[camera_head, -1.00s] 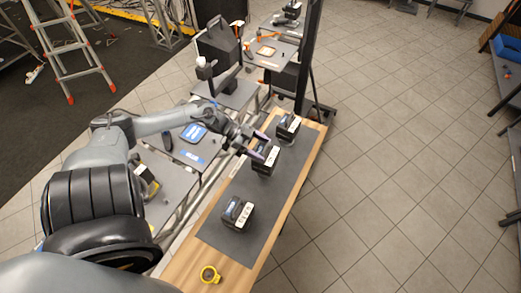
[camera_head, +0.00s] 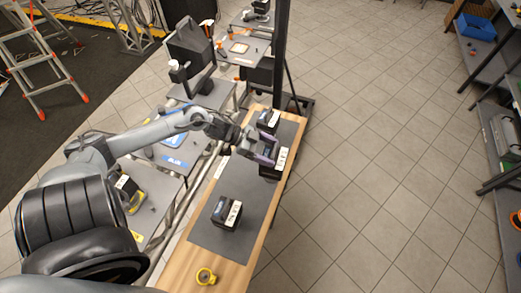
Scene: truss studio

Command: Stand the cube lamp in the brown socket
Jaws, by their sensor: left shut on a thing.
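My left gripper (camera_head: 262,146) reaches in from the left over the table. It is shut on a dark block with a white label (camera_head: 282,158), near the right edge of the dark mat. I cannot tell whether the held block touches the mat. A similar dark block (camera_head: 268,119) stands beyond it, and another (camera_head: 226,213) sits nearer on the mat. At this size I cannot tell which is the cube lamp, and I make out no brown socket. My right gripper is not in view.
The wooden table (camera_head: 238,270) carries the dark mat (camera_head: 235,180). Grey side tables with a blue item (camera_head: 174,161) stand to the left. Open tiled floor lies to the right.

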